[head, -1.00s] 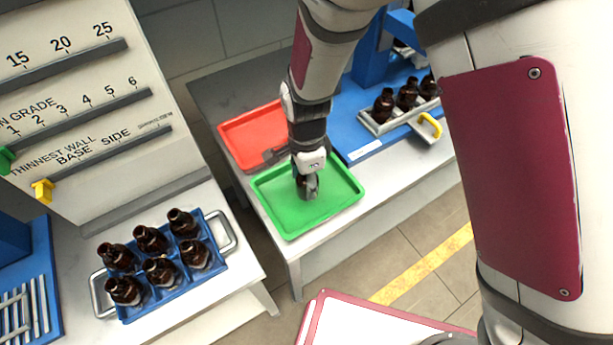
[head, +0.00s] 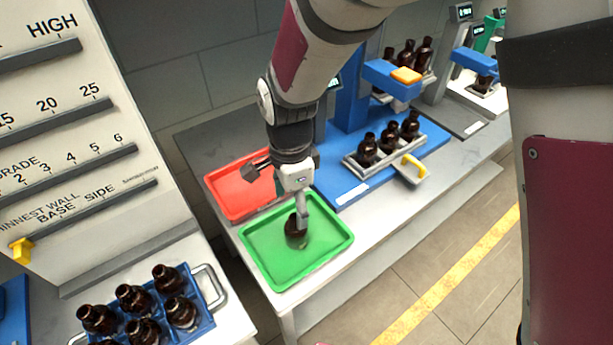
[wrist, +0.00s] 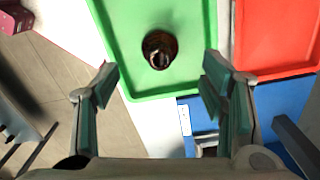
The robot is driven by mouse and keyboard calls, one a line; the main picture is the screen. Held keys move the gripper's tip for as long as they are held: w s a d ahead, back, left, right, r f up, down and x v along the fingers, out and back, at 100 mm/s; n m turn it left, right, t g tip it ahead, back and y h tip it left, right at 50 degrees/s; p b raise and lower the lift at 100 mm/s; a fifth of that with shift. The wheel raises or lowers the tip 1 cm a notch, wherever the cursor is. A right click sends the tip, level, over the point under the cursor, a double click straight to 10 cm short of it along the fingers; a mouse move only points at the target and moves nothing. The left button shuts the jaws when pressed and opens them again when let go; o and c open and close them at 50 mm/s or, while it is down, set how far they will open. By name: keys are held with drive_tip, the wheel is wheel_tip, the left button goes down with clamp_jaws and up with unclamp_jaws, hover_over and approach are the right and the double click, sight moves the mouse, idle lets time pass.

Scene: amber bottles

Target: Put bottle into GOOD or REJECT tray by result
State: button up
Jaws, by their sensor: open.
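An amber bottle (head: 294,232) stands in the green tray (head: 270,272), partly hidden by my gripper in the head view. In the wrist view the bottle (wrist: 159,49) is seen from above, inside the green tray (wrist: 124,60) and beyond my fingertips. My gripper (wrist: 155,85) is open and empty, its two fingers wide apart. In the head view my gripper (head: 302,212) is over the green tray. The red tray (head: 222,206) lies beside the green one and looks empty. I cannot read any label on either tray.
A blue crate (head: 205,328) with several amber bottles stands at the lower left, by a board with scales and a yellow slider (head: 22,250). A blue station with a bottle rack (head: 372,168) and yellow handle (head: 414,166) is right of the trays.

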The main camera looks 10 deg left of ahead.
wheel_tip(320, 180, up, 3)
drive_tip(key=shift+f, duration=0.1)
drive_tip(key=d+r+n+t+y, duration=0.2)
drive_tip(key=d+r+n, duration=0.2)
drive_tip(key=d+r, duration=1.1)
drive_tip(key=s+d+r+n+t, duration=0.1)
drive_tip(key=s+d+r+n, duration=0.1)
drive_tip(key=d, duration=0.3)
drive_tip(key=s+d+r+n+t+h, duration=0.1)
drive_tip(key=s+d+n, duration=0.1)
drive_tip(key=s+d, duration=0.2)
drive_tip(key=s+d+r+n+t+h, duration=0.1)
drive_tip(key=s+d+r+n, duration=0.1)
drive_tip(key=s+d, duration=0.2)
drive_tip(key=shift+d+r+n+t, duration=0.3)
drive_tip(key=shift+d+r, duration=0.05)
drive_tip(key=shift+d, duration=1.35)
